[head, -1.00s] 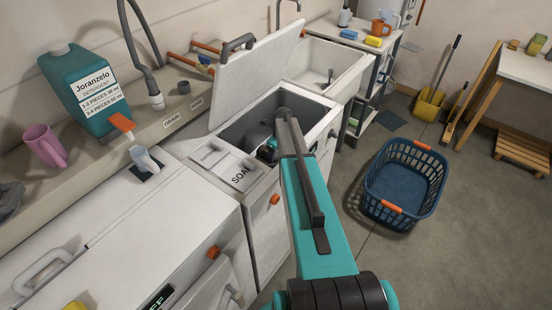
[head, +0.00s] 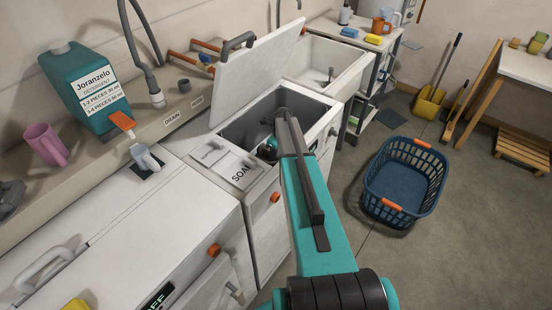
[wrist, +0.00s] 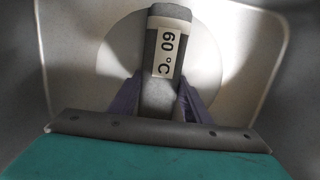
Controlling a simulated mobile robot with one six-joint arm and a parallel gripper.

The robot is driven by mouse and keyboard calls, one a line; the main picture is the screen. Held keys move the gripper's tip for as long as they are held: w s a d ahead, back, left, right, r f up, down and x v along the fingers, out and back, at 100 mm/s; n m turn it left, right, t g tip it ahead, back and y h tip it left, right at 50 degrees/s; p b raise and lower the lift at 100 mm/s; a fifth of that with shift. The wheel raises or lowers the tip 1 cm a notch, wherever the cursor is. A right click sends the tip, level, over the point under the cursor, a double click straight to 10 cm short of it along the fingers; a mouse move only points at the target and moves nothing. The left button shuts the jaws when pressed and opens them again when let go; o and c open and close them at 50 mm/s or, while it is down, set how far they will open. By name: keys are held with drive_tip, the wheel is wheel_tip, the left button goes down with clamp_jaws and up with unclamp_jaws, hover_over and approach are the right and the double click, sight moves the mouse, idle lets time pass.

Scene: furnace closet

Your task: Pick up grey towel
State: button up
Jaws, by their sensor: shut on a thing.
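A grey folded item, seemingly the grey towel (wrist: 158,98), stands in the middle of the wrist view with a white tag reading "60 °C". The two purple fingers of my gripper (wrist: 157,100) press on its lower part from both sides. My gripper is shut on it inside the open grey tub (wrist: 75,45), over a round pale disc at the bottom. In the head view my arm reaches down into the tub (head: 250,128) of the top-loading machine; the fingers and towel are hidden there by the tub wall and my arm.
The raised white lid (head: 255,75) stands behind the tub. A soap drawer panel (head: 228,165) lies at its near side, and a white sink (head: 325,72) is beyond it. A blue basket (head: 405,185) stands on the floor at right, with open floor around it.

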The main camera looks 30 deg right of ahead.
drive_tip(key=shift+r, duration=0.1)
drive_tip(key=shift+r+b, duration=1.65)
drive_tip(key=shift+r, duration=3.3)
